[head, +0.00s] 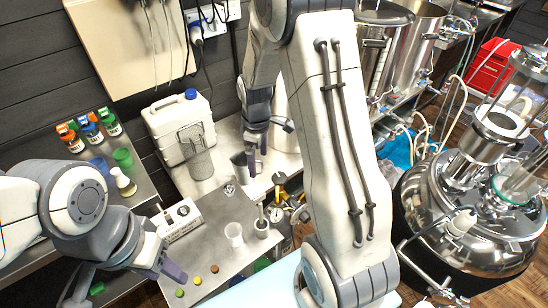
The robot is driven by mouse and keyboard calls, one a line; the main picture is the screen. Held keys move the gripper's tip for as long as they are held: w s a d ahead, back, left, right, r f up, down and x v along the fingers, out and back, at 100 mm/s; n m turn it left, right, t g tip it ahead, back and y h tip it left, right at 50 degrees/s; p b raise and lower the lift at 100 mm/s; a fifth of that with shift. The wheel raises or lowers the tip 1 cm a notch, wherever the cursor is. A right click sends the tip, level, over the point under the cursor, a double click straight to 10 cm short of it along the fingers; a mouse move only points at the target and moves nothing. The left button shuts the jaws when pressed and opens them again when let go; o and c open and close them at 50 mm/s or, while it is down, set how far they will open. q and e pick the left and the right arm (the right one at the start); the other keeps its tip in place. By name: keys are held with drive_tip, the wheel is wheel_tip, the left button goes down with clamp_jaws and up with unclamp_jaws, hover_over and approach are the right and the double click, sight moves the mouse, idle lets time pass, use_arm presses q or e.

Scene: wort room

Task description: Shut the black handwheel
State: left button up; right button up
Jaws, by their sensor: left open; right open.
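I cannot clearly make out a black handwheel. Brass-coloured fittings (279,179) with dark parts and a round gauge (277,214) show low, between the grey table and my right arm; my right arm hides part of that area. My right gripper (251,160) points down, open and empty, above and left of these fittings and apart from them. My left gripper (124,284) is open at the lower left, over the near left side of the grey table, with nothing seen between its fingers.
The grey table (216,212) bears a clear cup (235,235), small coloured discs (196,281) and a white device (180,218). A white canister (181,130) stands behind. Bottles (90,130) stand on the left bench. A steel vessel (470,225) stands at right, with hoses nearby.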

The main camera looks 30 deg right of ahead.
drive_tip(key=p, duration=0.1)
approach(280, 177)
use_arm(q)
wheel_tip(280, 177, up, 5)
drive_tip(key=p, duration=0.2)
drive_tip(key=shift+p, duration=0.4)
use_arm(e)
wheel_tip(280, 177, down, 9)
drive_tip(key=shift+w+r, duration=0.1)
drive_tip(key=c, duration=1.3)
use_arm(q)
drive_tip(key=shift+f, duration=0.1)
use_arm(e)
drive_tip(key=shift+c, duration=0.2)
